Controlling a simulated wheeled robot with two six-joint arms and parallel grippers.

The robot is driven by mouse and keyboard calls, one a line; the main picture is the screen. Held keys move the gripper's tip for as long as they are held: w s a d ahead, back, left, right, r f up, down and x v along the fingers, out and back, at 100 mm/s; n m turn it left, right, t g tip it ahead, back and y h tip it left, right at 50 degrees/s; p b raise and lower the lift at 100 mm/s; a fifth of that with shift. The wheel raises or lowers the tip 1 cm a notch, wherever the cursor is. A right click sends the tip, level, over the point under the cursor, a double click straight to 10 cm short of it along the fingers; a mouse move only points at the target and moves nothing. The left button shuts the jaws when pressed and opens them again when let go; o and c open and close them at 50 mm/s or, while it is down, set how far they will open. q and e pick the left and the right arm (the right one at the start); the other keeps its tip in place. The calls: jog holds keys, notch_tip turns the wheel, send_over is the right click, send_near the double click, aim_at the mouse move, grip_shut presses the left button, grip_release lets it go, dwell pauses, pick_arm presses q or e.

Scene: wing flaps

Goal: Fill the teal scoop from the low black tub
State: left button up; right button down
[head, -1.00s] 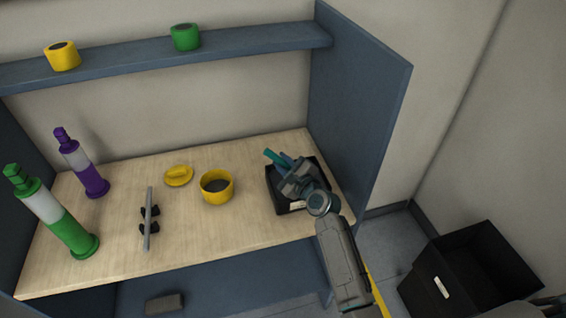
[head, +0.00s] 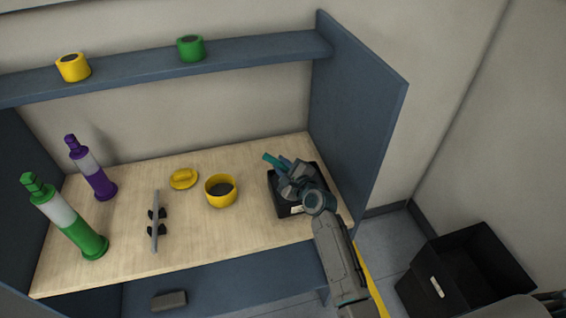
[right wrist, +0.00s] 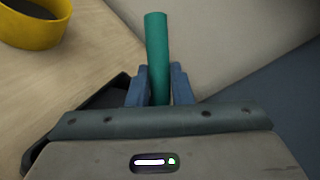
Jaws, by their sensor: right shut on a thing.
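The teal scoop shows as a teal handle (right wrist: 157,55) standing up between the fingers of my right gripper (right wrist: 159,85) in the right wrist view. In the head view the handle's teal end (head: 271,159) sticks out to the upper left of the right gripper (head: 288,172). The gripper is shut on the handle. The scoop's bowl is hidden. My left gripper is not in view.
A yellow bowl (head: 209,198) with dark contents and a yellow lid (head: 184,184) stand left of the tub. A grey bar on a stand (head: 155,225), a green bottle (head: 66,225) and a purple bottle (head: 95,175) stand farther left. A blue side panel (head: 358,115) rises close right.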

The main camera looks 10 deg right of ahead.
aim_at(275, 160)
jog(key=shift+w+a+r+p, duration=0.15)
jog(key=shift+r+p, duration=0.25)
jog(key=shift+p, duration=0.55)
jog(key=shift+a+r+n+g+h+p, duration=0.2)
jog(key=shift+n+g+h+p, duration=0.15)
jog(key=shift+p, duration=0.2)
jog(key=shift+w+a+f+n+g+h, duration=0.2)
jog(key=shift+w+a+n+g+h, duration=0.1)
jog(key=shift+a+n+g+h, duration=0.45)
jog(key=shift+d, duration=0.15)
jog(key=shift+r, duration=0.1)
jog(key=shift+r, duration=0.9)
jog(key=shift+r, duration=0.15)
jog(key=shift+r, duration=0.85)
